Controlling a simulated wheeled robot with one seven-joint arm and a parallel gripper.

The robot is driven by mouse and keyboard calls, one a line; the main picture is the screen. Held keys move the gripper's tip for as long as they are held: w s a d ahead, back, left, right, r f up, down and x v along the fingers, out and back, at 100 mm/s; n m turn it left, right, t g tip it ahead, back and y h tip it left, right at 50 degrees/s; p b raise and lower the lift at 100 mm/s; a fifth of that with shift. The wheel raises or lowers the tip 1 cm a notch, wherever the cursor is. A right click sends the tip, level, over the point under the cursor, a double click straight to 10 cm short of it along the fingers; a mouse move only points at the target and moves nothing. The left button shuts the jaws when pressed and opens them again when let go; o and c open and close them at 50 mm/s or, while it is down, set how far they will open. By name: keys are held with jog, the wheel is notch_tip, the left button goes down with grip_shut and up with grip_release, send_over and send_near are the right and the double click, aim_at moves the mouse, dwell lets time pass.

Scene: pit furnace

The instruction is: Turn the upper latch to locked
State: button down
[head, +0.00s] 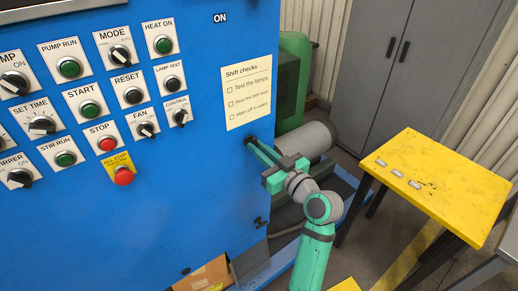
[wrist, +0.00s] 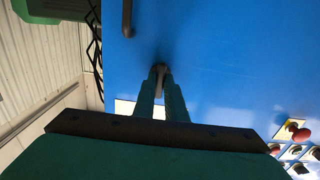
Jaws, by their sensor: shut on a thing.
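The upper latch (head: 248,139) is a small dark handle near the right edge of the blue cabinet front, just below the paper note. My gripper (head: 252,142) reaches it from the lower right, with its green fingers closed on it. In the wrist view the upper latch (wrist: 160,70) shows as a dark grey piece between the fingertips (wrist: 161,82). The fingers cover much of it, so I cannot tell its exact turn. The lower latch (head: 261,222) sits further down the same edge; it also shows as a dark bar at the top of the wrist view (wrist: 127,18).
The blue panel carries several knobs and buttons, with a red stop button (head: 123,176) left of my gripper. A yellow table (head: 440,185) with small pieces on it stands at the right. A grey cabinet (head: 390,75) stands behind. An open cardboard box (head: 205,275) lies low down.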

jog(key=c, duration=1.8)
grip_release()
jog(key=shift+d, duration=0.1)
jog(key=v, duration=1)
jog(key=shift+s+d, duration=0.15)
jog(key=shift+s, duration=0.15)
